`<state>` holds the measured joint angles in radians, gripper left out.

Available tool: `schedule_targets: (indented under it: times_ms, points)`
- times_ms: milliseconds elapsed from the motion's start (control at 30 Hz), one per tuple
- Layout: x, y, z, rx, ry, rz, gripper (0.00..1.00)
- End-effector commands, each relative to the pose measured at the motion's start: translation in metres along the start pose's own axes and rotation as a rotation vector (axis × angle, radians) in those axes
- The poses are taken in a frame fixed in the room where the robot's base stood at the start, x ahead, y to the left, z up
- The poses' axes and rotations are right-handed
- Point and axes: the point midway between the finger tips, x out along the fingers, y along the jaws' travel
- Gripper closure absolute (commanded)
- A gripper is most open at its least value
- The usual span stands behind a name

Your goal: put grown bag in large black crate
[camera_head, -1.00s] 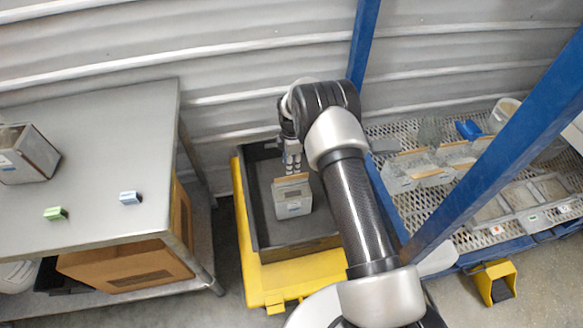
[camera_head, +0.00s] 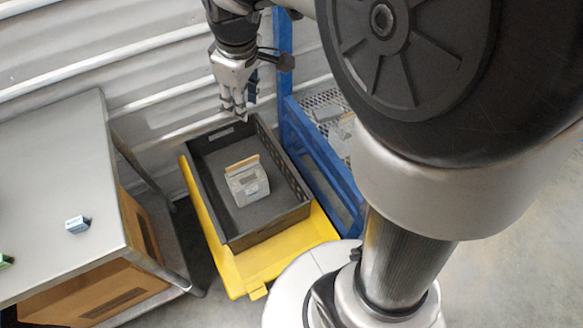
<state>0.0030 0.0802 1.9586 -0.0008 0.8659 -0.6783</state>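The grown bag (camera_head: 248,184), a pale grey block-like bag with a tan strip along its top, stands inside the large black crate (camera_head: 273,223), near its middle. The crate sits on a yellow base. My gripper (camera_head: 236,113) is above the crate's far edge, up and apart from the bag, with its fingers pointing down. Nothing shows between the fingers. The fingers are small in view, and a gap between the tips is hard to make out.
A blue post and panel (camera_head: 320,165) stand right of the crate. My arm hides much of the right side.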

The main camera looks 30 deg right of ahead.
Motion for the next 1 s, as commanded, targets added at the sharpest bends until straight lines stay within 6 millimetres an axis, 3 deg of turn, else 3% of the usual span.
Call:
schedule_targets:
  times_ms: [33, 200, 333, 500, 700, 1000]
  points:
    - [-0.019, -0.011, 0.013, 0.054, 0.018, 0.014, 0.7]
    - [-0.058, -0.049, 0.061, 0.251, 0.06, 0.038, 0.7]
    - [-0.075, -0.079, 0.098, 0.4, 0.098, 0.051, 0.7]
    - [-0.08, -0.112, 0.138, 0.565, 0.138, 0.058, 0.7]
    - [-0.077, -0.13, 0.161, 0.664, 0.162, 0.059, 0.7]
    - [-0.076, -0.132, 0.164, 0.678, 0.164, 0.058, 0.7]
